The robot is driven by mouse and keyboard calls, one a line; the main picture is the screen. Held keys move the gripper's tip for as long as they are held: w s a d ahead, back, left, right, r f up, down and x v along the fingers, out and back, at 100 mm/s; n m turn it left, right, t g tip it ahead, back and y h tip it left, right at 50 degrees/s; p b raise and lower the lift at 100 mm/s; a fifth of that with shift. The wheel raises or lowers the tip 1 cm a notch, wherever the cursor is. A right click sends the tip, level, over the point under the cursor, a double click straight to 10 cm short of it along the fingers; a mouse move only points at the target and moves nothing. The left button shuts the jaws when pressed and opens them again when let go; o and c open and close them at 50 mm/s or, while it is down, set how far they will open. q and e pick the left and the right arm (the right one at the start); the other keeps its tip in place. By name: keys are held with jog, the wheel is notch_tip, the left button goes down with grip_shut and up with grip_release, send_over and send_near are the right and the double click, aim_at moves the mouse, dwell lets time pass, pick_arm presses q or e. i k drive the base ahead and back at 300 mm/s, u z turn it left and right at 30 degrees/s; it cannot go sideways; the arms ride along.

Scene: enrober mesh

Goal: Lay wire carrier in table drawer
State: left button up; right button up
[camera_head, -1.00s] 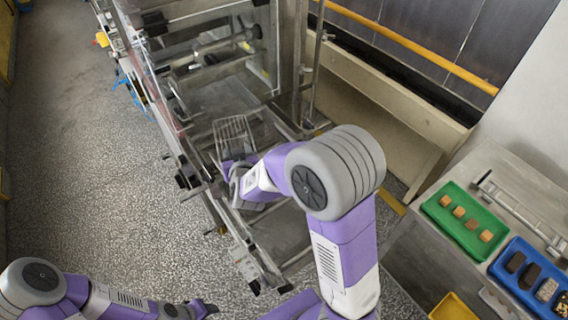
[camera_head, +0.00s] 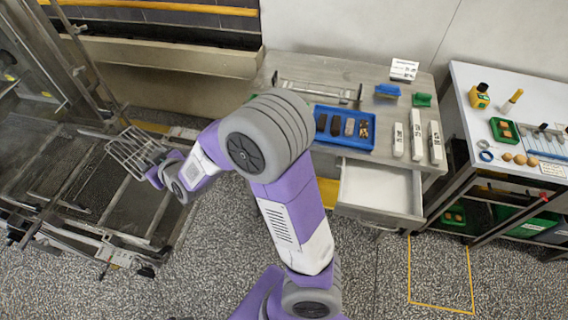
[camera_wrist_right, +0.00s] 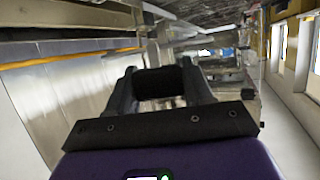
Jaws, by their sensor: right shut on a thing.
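The wire carrier (camera_head: 135,150), a small grey wire rack, is held up at the left of the head view. My right gripper (camera_head: 163,172) is shut on its near end, beside the machine frame. In the right wrist view a dark bar (camera_wrist_right: 168,83) lies between the fingers; the wires are hard to make out there. The table drawer (camera_head: 380,188) is pulled out under the grey table (camera_head: 355,75). Its pale floor looks empty, and my arm is between it and the carrier. My left gripper is out of view.
The machine frame (camera_head: 105,245) stands at left. A blue tray (camera_head: 343,140) of dark bars and several white packs (camera_head: 416,135) lie on the table above the drawer. A white workbench (camera_head: 520,105) stands at right. The floor (camera_head: 380,270) before the drawer is clear.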

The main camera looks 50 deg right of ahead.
aim_at(385, 199)
jog(key=u, duration=1.35)
jog(key=k, duration=0.1)
jog(key=z, duration=3.1)
jog(key=i, duration=1.05)
jog(key=z, duration=1.15)
